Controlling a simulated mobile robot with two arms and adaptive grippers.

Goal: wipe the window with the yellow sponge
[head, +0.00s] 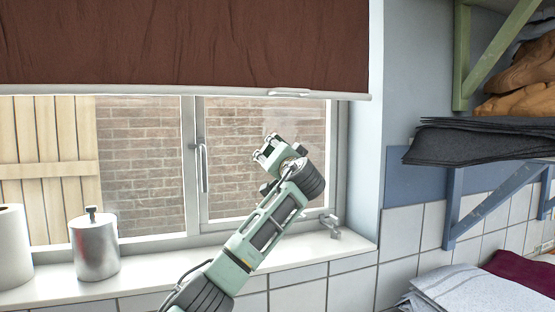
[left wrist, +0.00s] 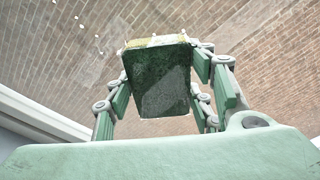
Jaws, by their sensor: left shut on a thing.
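The window (head: 240,185) has two panes with a brick wall and a wooden fence behind them. My left gripper (head: 268,150) is raised in front of the right pane in the head view. In the left wrist view it is shut on the sponge (left wrist: 158,80), which shows a dark green face and a thin yellow edge at the top. The head view hardly shows the sponge, as the gripper covers it. A few small white specks show against the bricks in the wrist view. I cannot tell whether the sponge touches the glass. My right gripper is out of view.
A brown blind (head: 180,45) hangs over the window's top. On the sill (head: 75,281) stand a metal canister (head: 95,248) and a white paper roll (head: 14,246). A window handle (head: 203,168) sticks out left of my gripper. Shelves with dark cloth (head: 475,143) are at right.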

